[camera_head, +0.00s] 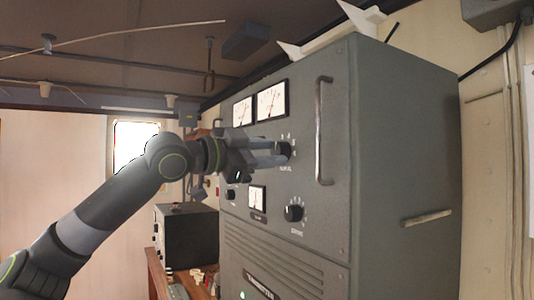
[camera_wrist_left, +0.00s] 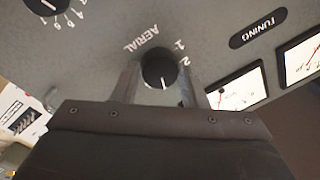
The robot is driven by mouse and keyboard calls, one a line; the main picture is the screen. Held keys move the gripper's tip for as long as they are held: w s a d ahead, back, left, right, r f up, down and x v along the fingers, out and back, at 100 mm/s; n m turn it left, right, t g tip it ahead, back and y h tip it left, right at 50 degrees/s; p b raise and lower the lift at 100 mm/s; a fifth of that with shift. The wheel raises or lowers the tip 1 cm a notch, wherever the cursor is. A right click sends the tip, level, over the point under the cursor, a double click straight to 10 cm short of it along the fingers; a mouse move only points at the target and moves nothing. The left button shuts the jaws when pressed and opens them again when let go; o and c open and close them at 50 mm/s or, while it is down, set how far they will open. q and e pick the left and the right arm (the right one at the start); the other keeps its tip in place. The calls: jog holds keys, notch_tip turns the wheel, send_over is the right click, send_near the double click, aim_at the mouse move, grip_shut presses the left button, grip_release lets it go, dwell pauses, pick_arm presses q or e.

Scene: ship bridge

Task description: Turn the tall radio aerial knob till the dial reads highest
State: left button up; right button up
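The tall radio (camera_head: 400,130) is a grey cabinet on the right in the head view. Its black aerial knob (camera_head: 286,150) is on the front panel, and it also shows in the left wrist view (camera_wrist_left: 159,70) beside the upside-down word AERIAL, with a white pointer line. My left gripper (camera_head: 272,152) points at the panel. In the left wrist view its fingers (camera_wrist_left: 160,82) stand open on either side of the knob, seemingly with small gaps. Two white dials (camera_head: 243,110) (camera_head: 272,102) sit above; their needle readings are too small to tell. My right gripper is not in view.
A lower knob (camera_head: 293,213), a small meter (camera_head: 257,200) and another knob (camera_head: 231,195) sit below on the same panel. A vertical metal handle (camera_head: 321,130) stands out right of the aerial knob. A dark box (camera_head: 186,235) stands on a wooden table further left.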

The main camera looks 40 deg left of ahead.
pick_arm(q)
jog(key=o, duration=0.4)
jog(key=shift+c, duration=0.2)
jog(key=shift+s+a+f+b, duration=0.15)
jog(key=shift+s+b, duration=0.15)
jog(key=shift+b, duration=0.25)
jog(key=r+b+v, duration=0.1)
jog(key=b+v, duration=1)
jog(key=v, duration=0.5)
jog(key=shift+s+f, duration=0.35)
jog(key=shift+s, duration=0.1)
